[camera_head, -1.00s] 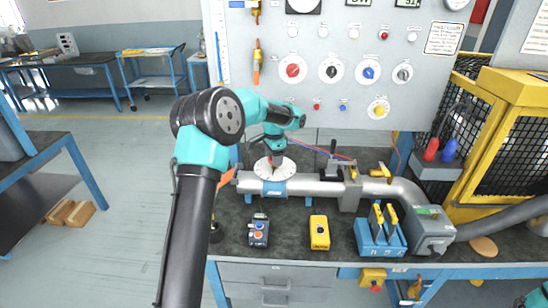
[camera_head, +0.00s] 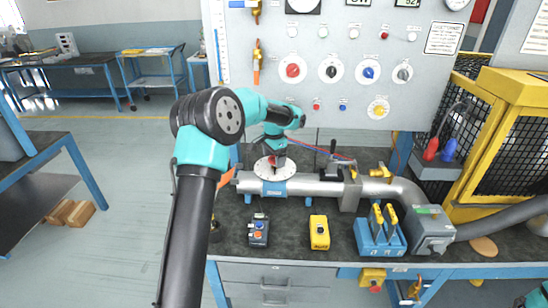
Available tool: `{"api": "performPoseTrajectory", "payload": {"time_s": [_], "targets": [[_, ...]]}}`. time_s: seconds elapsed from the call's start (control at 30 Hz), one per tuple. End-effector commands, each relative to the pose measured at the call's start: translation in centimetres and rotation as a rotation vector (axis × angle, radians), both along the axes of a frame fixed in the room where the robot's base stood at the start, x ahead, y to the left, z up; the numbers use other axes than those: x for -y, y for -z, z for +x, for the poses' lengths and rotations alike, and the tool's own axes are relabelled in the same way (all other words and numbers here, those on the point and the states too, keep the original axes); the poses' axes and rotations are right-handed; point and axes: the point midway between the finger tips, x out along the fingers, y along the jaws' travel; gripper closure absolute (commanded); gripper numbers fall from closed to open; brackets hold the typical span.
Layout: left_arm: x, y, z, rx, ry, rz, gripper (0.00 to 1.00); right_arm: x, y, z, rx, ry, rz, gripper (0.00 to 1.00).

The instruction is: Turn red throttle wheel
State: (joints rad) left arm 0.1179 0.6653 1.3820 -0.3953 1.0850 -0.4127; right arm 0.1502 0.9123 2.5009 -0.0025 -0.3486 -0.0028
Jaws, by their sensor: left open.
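A white round dial plate (camera_head: 288,171) sits on top of the grey pipe at the back middle of the bench. A small bit of red shows at its centre, under my gripper; this looks like the red throttle wheel (camera_head: 272,161), mostly hidden. My left gripper (camera_head: 275,160) points down right over the middle of the plate. It is open, with its fingers at the red wheel; I cannot tell whether they touch it.
The grey pipe (camera_head: 315,186) runs right to a grey box (camera_head: 433,231). A black lever (camera_head: 333,147) stands beside the plate. Blue-and-yellow levers (camera_head: 381,237), a yellow button box (camera_head: 319,232) and a grey button box (camera_head: 258,231) stand in front. The gauge panel (camera_head: 330,100) rises behind.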

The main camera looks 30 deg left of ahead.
Motion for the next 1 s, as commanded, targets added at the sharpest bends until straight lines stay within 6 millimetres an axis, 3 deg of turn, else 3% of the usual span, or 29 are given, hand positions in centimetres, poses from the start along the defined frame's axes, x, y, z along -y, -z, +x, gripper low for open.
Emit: {"api": "performPoseTrajectory", "payload": {"time_s": [0.2,0.37,1.0], "targets": [[0.0,-0.2,0.0,0.0,0.0,0.0,0.16,0.0,0.0,0.0,0.0,0.0,0.0,0.57],[0.0,-1.5,0.0,0.002,0.0,0.0,0.16,0.0,0.0,0.0,0.0,0.0,0.0,0.57],[0.0,-13.3,0.1,0.003,0.0,0.0,0.16,0.0,0.0,0.0,0.0,0.0,0.0,0.57]]}}
